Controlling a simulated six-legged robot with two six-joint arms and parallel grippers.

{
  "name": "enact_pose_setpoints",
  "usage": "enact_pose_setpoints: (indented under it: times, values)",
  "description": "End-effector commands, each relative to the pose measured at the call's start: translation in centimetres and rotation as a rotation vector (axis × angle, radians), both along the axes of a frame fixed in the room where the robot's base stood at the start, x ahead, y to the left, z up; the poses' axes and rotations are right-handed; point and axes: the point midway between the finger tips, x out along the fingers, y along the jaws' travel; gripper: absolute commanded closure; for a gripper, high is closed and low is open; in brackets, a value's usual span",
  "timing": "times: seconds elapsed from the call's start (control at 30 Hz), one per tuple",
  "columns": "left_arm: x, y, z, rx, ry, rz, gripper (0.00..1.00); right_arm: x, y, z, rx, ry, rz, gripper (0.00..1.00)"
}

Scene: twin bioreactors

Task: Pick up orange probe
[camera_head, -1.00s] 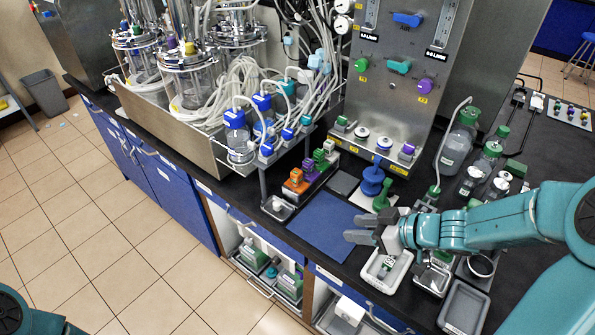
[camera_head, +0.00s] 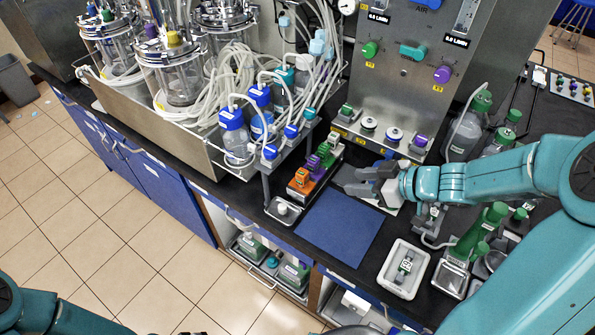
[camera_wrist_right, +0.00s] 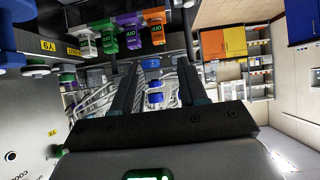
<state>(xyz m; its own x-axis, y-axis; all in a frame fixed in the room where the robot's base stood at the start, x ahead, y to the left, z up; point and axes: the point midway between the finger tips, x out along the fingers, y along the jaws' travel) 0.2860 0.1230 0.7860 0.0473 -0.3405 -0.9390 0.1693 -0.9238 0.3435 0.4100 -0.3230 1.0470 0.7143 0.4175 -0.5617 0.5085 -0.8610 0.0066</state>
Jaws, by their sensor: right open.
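The orange probe (camera_head: 300,179) stands at the near end of a row of coloured probes in a dark rack on the black bench, beside the purple probe (camera_head: 314,163). In the wrist view the orange probe (camera_wrist_right: 154,16) hangs at the top of the picture, right of the purple one. My right gripper (camera_head: 347,180) is to the right of the row, above the bench past the blue mat's far edge, apart from the orange probe. Its fingers (camera_wrist_right: 158,70) are open and nothing shows between them. My left arm shows at the lower left; its gripper is out of frame.
The blue mat (camera_head: 338,228) lies clear in front of the rack. A small metal dish (camera_head: 283,209) sits at the rack's near end. Blue-capped bottles (camera_head: 236,140) stand to the left. A white tray (camera_head: 404,270) holds a small item at the right.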

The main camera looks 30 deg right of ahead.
Motion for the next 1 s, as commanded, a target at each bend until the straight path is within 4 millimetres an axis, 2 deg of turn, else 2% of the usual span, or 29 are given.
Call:
enact_pose_setpoints:
  times: [0.17, 0.5, 0.77, 1.0]
  values:
    - [0.0, 0.0, -0.6, 0.000, 0.000, 0.000, 0.57, 0.4, 0.6, -1.1, 0.002, 0.001, 0.002, 0.57]
    - [0.0, 0.0, -2.6, 0.000, 0.001, 0.000, 0.57, 5.3, 3.7, -5.4, 0.001, 0.002, 0.001, 0.57]
    - [0.0, 0.0, -2.9, 0.000, 0.000, 0.000, 0.57, 7.3, 4.7, -6.5, 0.000, 0.001, -0.001, 0.57]
    - [0.0, 0.0, -3.3, 0.000, 0.000, 0.000, 0.57, 10.3, 6.3, -8.5, 0.001, 0.002, 0.000, 0.57]
